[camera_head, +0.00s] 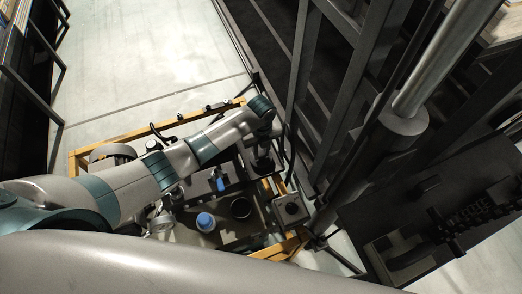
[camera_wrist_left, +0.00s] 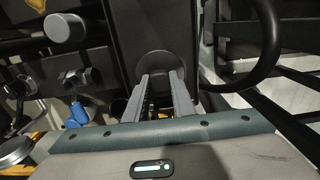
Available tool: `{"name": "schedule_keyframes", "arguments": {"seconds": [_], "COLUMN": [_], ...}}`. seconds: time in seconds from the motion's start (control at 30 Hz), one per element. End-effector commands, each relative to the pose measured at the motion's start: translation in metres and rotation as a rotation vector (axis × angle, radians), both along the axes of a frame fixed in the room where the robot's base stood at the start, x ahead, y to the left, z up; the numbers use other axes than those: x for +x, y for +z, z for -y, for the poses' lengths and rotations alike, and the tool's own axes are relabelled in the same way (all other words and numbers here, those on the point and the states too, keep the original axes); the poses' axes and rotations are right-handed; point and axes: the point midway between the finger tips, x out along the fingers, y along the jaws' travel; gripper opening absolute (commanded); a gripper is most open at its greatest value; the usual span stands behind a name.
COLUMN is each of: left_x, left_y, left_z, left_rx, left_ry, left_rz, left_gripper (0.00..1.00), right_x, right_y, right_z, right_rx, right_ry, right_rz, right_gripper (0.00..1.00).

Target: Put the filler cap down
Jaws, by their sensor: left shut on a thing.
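My left gripper (camera_wrist_left: 161,82) points away from the wrist camera, its two grey fingers close together at a dark round piece, which looks like the filler cap (camera_wrist_left: 155,64). The fingers are shut on it. A dark flat surface lies behind the cap; I cannot tell whether the cap touches it. In the head view my left gripper (camera_head: 263,160) hangs below the wrist over the right part of a yellow-framed unit, and the cap is too small and dark to make out. My right gripper is in neither view.
The yellow frame (camera_head: 122,137) holds machine parts, a dark round opening (camera_head: 241,208), a blue cap (camera_head: 205,222) and a blue-handled valve (camera_head: 220,182). A black hose (camera_wrist_left: 268,45) curves close to the right of the gripper. Dark steel uprights (camera_head: 300,75) stand at right. Pale floor (camera_head: 150,60) is clear behind.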

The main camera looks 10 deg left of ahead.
Motion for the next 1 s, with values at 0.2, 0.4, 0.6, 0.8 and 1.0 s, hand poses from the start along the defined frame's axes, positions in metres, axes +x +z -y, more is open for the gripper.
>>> {"name": "schedule_keyframes", "arguments": {"seconds": [0.2,0.4,0.6,0.8,1.0], "left_x": [0.000,0.000,0.000,0.001,0.001], "left_y": [-0.003,-0.003,-0.001,0.010,0.038], "left_z": [0.000,0.000,0.000,0.000,0.000], "left_rx": [0.000,0.000,0.000,-0.001,-0.001], "left_ry": [0.000,0.000,0.000,0.000,-0.001], "left_rz": [0.000,0.000,0.000,0.002,0.003], "left_gripper": [0.32,0.42,0.42,0.42,0.42], "right_x": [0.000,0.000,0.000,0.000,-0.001], "right_y": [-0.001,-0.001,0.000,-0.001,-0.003], "right_z": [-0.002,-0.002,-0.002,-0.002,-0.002], "right_rx": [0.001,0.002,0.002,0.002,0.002], "right_ry": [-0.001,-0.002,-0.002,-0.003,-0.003], "right_rz": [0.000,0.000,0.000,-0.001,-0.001], "right_gripper": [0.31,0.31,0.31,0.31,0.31]}}
